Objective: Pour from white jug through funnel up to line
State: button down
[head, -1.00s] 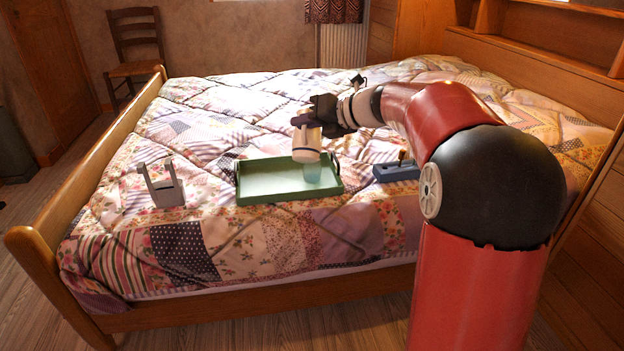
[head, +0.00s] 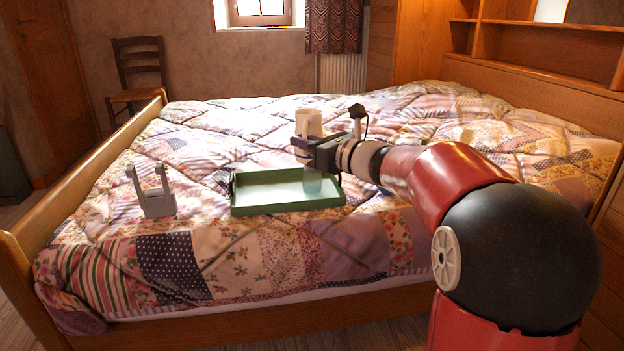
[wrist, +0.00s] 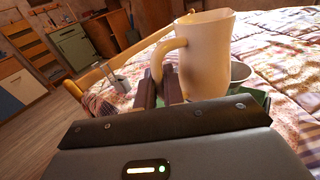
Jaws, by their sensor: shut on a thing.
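The white jug (head: 309,124) stands about upright above the green tray (head: 285,203). My gripper (head: 302,150) is shut on the jug's handle. In the wrist view the jug (wrist: 210,55) fills the upper middle, with its handle between my fingers (wrist: 166,90). Its inside and liquid level are hidden. A translucent vessel (head: 314,182) is on the tray, below the jug and partly behind my gripper. No fill line is readable.
A grey two-pronged stand (head: 156,198) is on the quilt left of the tray. The bed's wooden footboard (head: 90,172) runs along the left. Open quilt lies between stand and tray and behind the tray. Wooden shelving (head: 560,52) is at the back right.

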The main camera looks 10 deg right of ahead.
aim_at(305, 127)
jog(key=shift+w, duration=0.15)
jog(key=shift+r+p, duration=1.65)
jog(key=shift+r, duration=0.45)
